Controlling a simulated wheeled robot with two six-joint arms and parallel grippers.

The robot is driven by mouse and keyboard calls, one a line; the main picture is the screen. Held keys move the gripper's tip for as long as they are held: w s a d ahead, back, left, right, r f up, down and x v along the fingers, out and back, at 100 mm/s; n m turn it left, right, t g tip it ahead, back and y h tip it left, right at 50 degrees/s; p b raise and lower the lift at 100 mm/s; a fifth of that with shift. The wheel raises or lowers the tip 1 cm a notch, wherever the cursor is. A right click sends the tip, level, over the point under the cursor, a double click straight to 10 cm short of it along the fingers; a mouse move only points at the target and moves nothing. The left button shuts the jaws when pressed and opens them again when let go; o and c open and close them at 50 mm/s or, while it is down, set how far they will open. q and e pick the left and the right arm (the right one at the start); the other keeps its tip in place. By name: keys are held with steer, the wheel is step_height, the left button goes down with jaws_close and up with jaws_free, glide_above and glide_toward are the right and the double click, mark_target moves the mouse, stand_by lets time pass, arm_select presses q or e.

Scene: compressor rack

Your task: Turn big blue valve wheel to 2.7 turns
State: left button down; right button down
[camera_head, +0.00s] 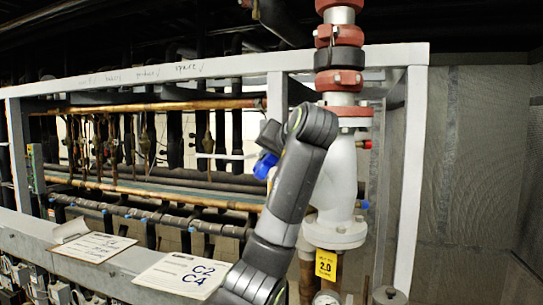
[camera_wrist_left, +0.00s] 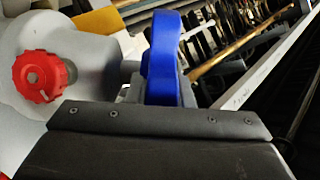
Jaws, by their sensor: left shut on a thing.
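The big blue valve wheel (camera_wrist_left: 162,58) shows edge-on in the left wrist view, rising from behind my dark gripper body. In the head view, only part of the blue wheel (camera_head: 264,166) shows left of my arm; the rest is hidden. My left gripper (camera_wrist_left: 160,92) is shut on the wheel's rim; the contact itself is mostly hidden. In the head view my left gripper (camera_head: 272,136) is largely covered by my own arm. My right gripper is in neither view.
A white valve body (camera_head: 338,180) with red couplings above stands right of my arm. A red knob (camera_wrist_left: 38,76) is left of the wheel. A yellow "2.0" tag (camera_head: 326,265) hangs below. Copper pipes (camera_head: 150,107) and a grey frame (camera_head: 414,150) are close by.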

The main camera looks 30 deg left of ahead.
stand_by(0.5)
arm_select(q)
steer(key=c, duration=1.3)
jaws_free()
steer(key=shift+f+b, duration=0.1)
steer(key=shift+b, duration=0.4)
steer(key=shift+r+b+v, duration=0.15)
steer(key=shift+b+v, duration=4.2)
steer(key=shift+b, duration=0.15)
steer(key=shift+r+b+v, duration=0.1)
steer(key=shift+b+v, duration=4.25)
steer(key=shift+b, duration=0.1)
steer(key=shift+w+a, duration=0.1)
steer(key=shift+w, duration=0.1)
